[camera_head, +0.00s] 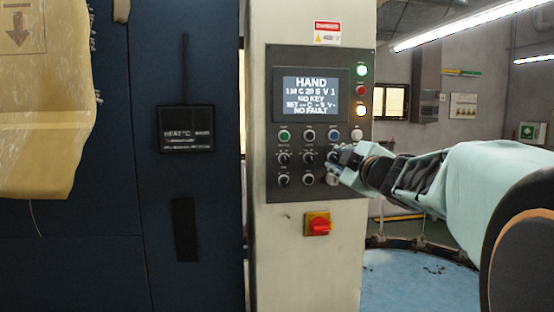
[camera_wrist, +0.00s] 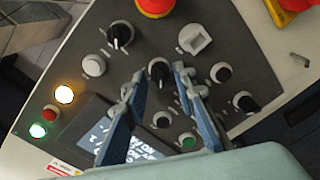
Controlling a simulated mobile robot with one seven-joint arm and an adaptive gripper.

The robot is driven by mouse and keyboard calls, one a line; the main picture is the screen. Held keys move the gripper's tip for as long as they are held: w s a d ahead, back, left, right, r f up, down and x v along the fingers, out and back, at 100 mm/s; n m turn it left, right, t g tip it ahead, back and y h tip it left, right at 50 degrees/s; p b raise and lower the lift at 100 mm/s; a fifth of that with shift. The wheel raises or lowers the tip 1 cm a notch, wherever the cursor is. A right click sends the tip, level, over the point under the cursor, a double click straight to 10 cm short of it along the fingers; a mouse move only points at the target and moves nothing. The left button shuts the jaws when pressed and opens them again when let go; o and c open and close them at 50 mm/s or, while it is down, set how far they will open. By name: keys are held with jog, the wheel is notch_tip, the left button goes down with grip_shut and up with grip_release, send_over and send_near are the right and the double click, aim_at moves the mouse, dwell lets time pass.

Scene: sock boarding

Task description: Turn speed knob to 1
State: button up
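The grey control panel (camera_head: 270,120) on a pale column has a lit screen (camera_head: 310,97) reading "HAND", "110 C 20 S V 1", "NO KEY", "NO FAULT". Below it are a row of buttons and rows of black knobs. The knob labels are too small to read, so I cannot tell which is speed. My gripper (camera_head: 334,166) is at the right side of the knob rows and hides some knobs. In the wrist view my gripper (camera_wrist: 158,76) is open, its fingers either side of a black knob (camera_wrist: 158,71) with a white pointer line. Contact is not clear.
Other knobs (camera_wrist: 121,35) (camera_wrist: 222,73) and a pale selector (camera_wrist: 195,39) sit close around my fingers. A red switch on a yellow plate (camera_head: 317,225) is below the panel. A dark blue machine (camera_head: 110,230) stands left. Three indicator lights line the panel's right edge.

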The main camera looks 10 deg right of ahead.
aim_at(334, 117)
jog(key=shift+o, duration=0.6)
jog(key=shift+r, duration=4.95)
